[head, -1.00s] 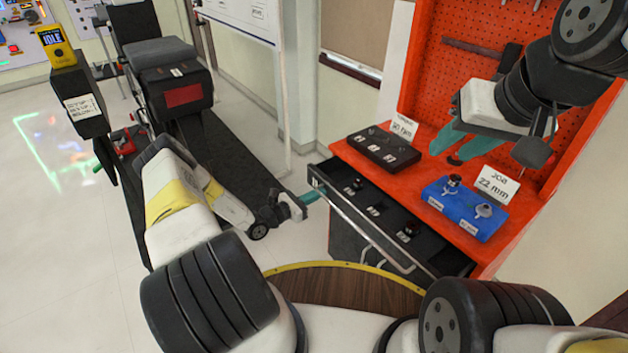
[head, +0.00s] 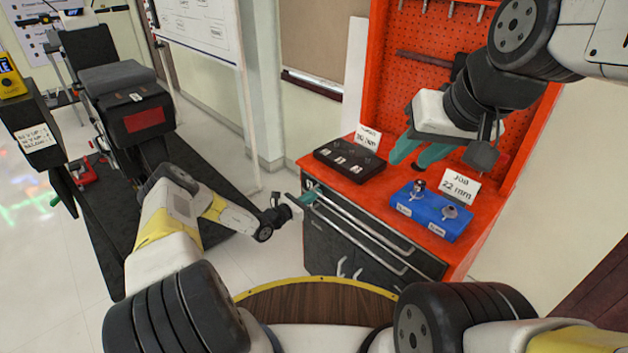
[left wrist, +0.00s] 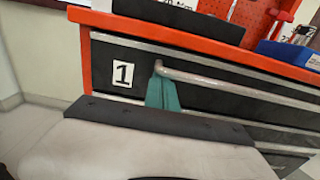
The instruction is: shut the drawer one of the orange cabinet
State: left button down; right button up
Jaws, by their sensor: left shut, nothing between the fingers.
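The orange cabinet (head: 312,161) stands right of centre in the head view. Its drawer one shows a dark front (left wrist: 210,70) with a white "1" label in the left wrist view, lying about flush under the orange top. Its silver handle bar (left wrist: 245,89) runs across the front. My left gripper (head: 309,197) is shut and empty, its teal fingertips at the drawer front by the handle's left end; exact contact is hard to tell. My right gripper (head: 420,156) hangs over the worktop with its teal fingers apart, holding nothing.
A black tray (head: 350,160) and a blue block (head: 432,212) with small parts and sign cards sit on the cabinet top. More drawers are below. A dark machine (head: 130,110) stands at left. A round wooden surface (head: 315,304) is in front.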

pick_arm(q)
jog(key=shift+w+d+r, duration=0.15)
jog(key=shift+w+d, duration=0.05)
jog(key=v, duration=0.8)
jog(key=s+d+r+m+g, duration=0.2)
jog(key=s+r+m+g, duration=0.3)
jog(key=r, duration=0.4)
jog(key=s+d+r+m+g+y, duration=0.1)
jog(key=s+r+m+g, duration=0.2)
jog(key=r+m, duration=0.45)
jog(key=s+d+r+m+g, duration=0.2)
jog(key=s+r+m+g, duration=0.25)
jog(key=r, duration=0.45)
jog(key=s+a+r+m+t+y, duration=0.3)
jog(key=s+a+r+m+y, duration=0.1)
jog(key=s+r, duration=0.5)
jog(key=s+a+r+m+t+y, duration=0.3)
jog(key=s+a+r+m+y, duration=0.2)
jog(key=s+r, duration=0.4)
jog(key=s+a+m, duration=0.1)
jog(key=s, duration=0.4)
jog(key=shift+s+a+r+m+y, duration=0.15)
jog(key=shift+a+r+m+y, duration=0.15)
jog(key=shift+a+r, duration=0.05)
